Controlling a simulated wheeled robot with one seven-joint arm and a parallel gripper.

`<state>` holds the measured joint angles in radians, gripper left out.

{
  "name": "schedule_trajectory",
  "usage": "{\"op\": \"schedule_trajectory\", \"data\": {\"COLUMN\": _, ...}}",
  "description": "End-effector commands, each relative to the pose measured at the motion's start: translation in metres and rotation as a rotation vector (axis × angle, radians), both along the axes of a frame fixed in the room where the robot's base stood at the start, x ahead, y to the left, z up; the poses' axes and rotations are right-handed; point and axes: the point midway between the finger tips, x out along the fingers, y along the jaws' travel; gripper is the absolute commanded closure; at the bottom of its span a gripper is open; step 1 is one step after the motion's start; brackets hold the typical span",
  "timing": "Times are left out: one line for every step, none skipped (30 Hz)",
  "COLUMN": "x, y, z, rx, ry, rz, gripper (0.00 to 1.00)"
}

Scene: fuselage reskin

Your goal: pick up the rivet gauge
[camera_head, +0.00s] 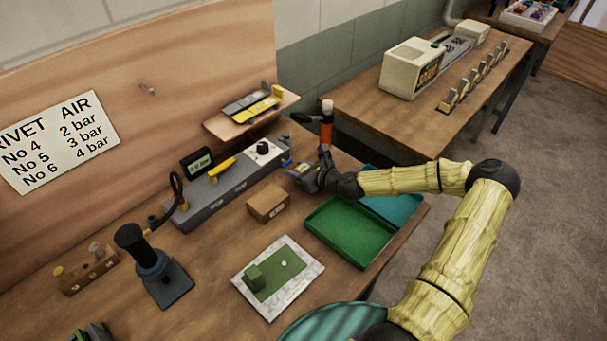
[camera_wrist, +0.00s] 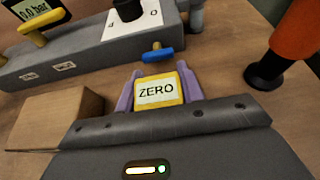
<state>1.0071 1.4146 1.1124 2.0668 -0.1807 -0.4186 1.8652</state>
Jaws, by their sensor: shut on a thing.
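My gripper (camera_head: 290,166) is beside the right end of the grey air unit. In the wrist view its purple fingers (camera_wrist: 158,92) are shut on a small yellow block marked ZERO (camera_wrist: 156,90). The block is between the fingers, label toward the camera. I cannot tell whether this block is the rivet gauge, nor whether it touches the bench. In the head view the hand mostly hides it. Another yellow piece (camera_head: 257,109) lies on the small wall shelf (camera_head: 228,127).
The grey air unit (camera_head: 208,204) has a blue lever (camera_wrist: 157,53) just beyond the block. An orange tool (camera_head: 326,131) with a black foot stands close on the right. A cardboard box (camera_head: 268,204), a green tray (camera_head: 349,232) and a gauge board (camera_head: 312,272) are nearer.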

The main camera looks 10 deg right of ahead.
Motion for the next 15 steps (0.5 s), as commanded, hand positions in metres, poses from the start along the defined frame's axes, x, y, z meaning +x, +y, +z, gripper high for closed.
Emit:
{"op": "schedule_trajectory", "data": {"x": 0.000, "y": 0.000, "z": 0.000, "rx": 0.000, "ry": 0.000, "rz": 0.000, "gripper": 0.89}}
{"op": "schedule_trajectory", "data": {"x": 0.000, "y": 0.000, "z": 0.000, "rx": 0.000, "ry": 0.000, "rz": 0.000, "gripper": 0.89}}
{"op": "schedule_trajectory", "data": {"x": 0.000, "y": 0.000, "z": 0.000, "rx": 0.000, "ry": 0.000, "rz": 0.000, "gripper": 0.90}}
{"op": "schedule_trajectory", "data": {"x": 0.000, "y": 0.000, "z": 0.000, "rx": 0.000, "ry": 0.000, "rz": 0.000, "gripper": 0.90}}
{"op": "schedule_trajectory", "data": {"x": 0.000, "y": 0.000, "z": 0.000, "rx": 0.000, "ry": 0.000, "rz": 0.000, "gripper": 0.90}}
{"op": "schedule_trajectory", "data": {"x": 0.000, "y": 0.000, "z": 0.001, "rx": 0.000, "ry": -0.001, "rz": 0.000, "gripper": 0.90}}
{"op": "schedule_trajectory", "data": {"x": 0.000, "y": 0.000, "z": 0.002, "rx": -0.001, "ry": -0.002, "rz": -0.001, "gripper": 0.90}}
{"op": "schedule_trajectory", "data": {"x": 0.000, "y": 0.000, "z": 0.003, "rx": -0.001, "ry": -0.002, "rz": -0.001, "gripper": 0.90}}
{"op": "schedule_trajectory", "data": {"x": 0.000, "y": 0.000, "z": 0.006, "rx": -0.001, "ry": -0.002, "rz": -0.001, "gripper": 0.90}}
{"op": "schedule_trajectory", "data": {"x": 0.001, "y": -0.001, "z": 0.009, "rx": -0.001, "ry": -0.003, "rz": -0.001, "gripper": 0.90}}
{"op": "schedule_trajectory", "data": {"x": 0.001, "y": -0.001, "z": 0.012, "rx": -0.002, "ry": -0.004, "rz": -0.001, "gripper": 0.90}}
{"op": "schedule_trajectory", "data": {"x": 0.001, "y": -0.001, "z": 0.017, "rx": -0.002, "ry": -0.004, "rz": -0.001, "gripper": 0.90}}
{"op": "schedule_trajectory", "data": {"x": 0.001, "y": -0.001, "z": 0.021, "rx": -0.002, "ry": -0.003, "rz": -0.001, "gripper": 0.90}}
{"op": "schedule_trajectory", "data": {"x": 0.000, "y": -0.001, "z": 0.026, "rx": -0.003, "ry": -0.005, "rz": 0.000, "gripper": 0.90}}
{"op": "schedule_trajectory", "data": {"x": 0.000, "y": 0.000, "z": 0.033, "rx": -0.002, "ry": -0.004, "rz": 0.001, "gripper": 0.90}}
